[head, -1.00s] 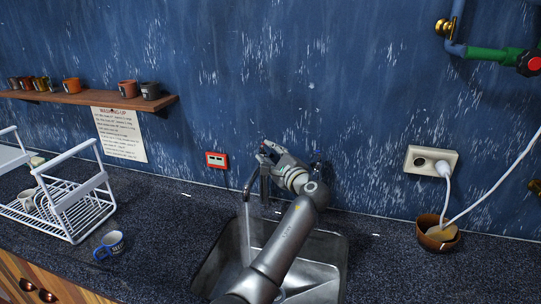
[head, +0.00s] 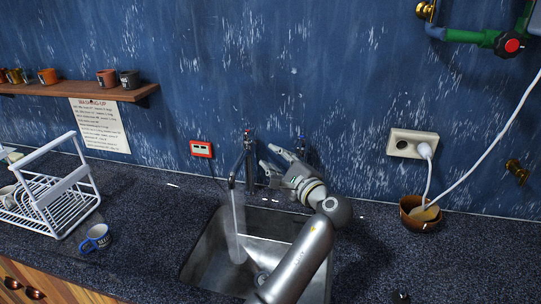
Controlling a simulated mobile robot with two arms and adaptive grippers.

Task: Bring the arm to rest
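My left gripper (head: 268,157) is behind the sink, just right of the tap (head: 249,155). Its two fingers point left toward the tap and stand apart, with nothing visible between them. A small gap seems to lie between the fingertips and the tap's upright. My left arm reaches up over the right part of the steel sink (head: 205,250) and hides part of it. Water (head: 238,225) runs from the spout into the basin. My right gripper is not in view.
A brown bowl (head: 418,225) stands at the right, below a socket (head: 412,143) with a white cable. A shelf (head: 110,93) holds several cups.

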